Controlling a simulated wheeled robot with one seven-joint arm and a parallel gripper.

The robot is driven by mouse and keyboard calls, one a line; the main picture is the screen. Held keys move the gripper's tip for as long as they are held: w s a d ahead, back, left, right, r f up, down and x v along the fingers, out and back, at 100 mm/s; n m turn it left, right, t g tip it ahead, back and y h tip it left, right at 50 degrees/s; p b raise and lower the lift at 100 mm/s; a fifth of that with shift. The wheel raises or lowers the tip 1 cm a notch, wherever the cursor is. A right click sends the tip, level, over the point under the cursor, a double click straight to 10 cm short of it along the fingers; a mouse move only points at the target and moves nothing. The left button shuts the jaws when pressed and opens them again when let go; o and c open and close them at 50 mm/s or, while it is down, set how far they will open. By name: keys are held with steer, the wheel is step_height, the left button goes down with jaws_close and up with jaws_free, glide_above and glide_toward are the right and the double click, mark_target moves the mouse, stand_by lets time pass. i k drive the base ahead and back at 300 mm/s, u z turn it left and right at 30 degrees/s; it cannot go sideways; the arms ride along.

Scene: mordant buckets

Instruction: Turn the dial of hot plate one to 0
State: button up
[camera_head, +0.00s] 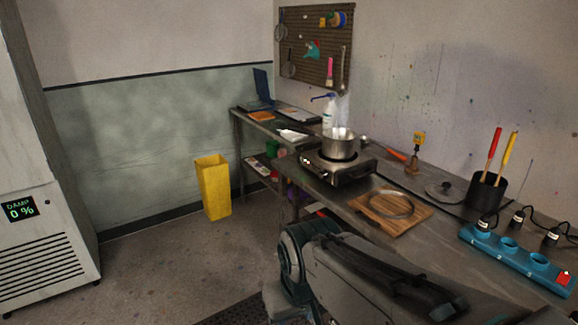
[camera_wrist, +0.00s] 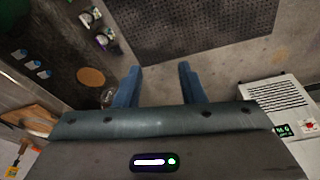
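One hot plate (camera_head: 352,176) stands on the metal bench in the head view, with a steel pot (camera_head: 340,146) on it. Its dark front panel faces left and toward me. The dial is too small to read, so I cannot tell its setting. My gripper (camera_wrist: 158,82) shows in the wrist view with two blue fingers apart and nothing between them. It points down over the floor, away from the hot plate, which I cannot make out in the wrist view. In the head view my arm fills the bottom middle and the fingers cannot be made out.
A wooden board (camera_head: 372,212) with a ring on it, a black pot of tools (camera_head: 486,192) and a blue socket strip (camera_head: 520,262) lie along the bench (camera_head: 425,245). A yellow bin (camera_head: 213,188) stands on the floor. A white cabinet (camera_head: 45,255) reads "DAMP 0 %". The floor between is clear.

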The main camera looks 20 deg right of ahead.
mark_target(323, 175)
steer(key=z, duration=0.55)
steer(key=i, duration=1)
steer(key=z, duration=0.75)
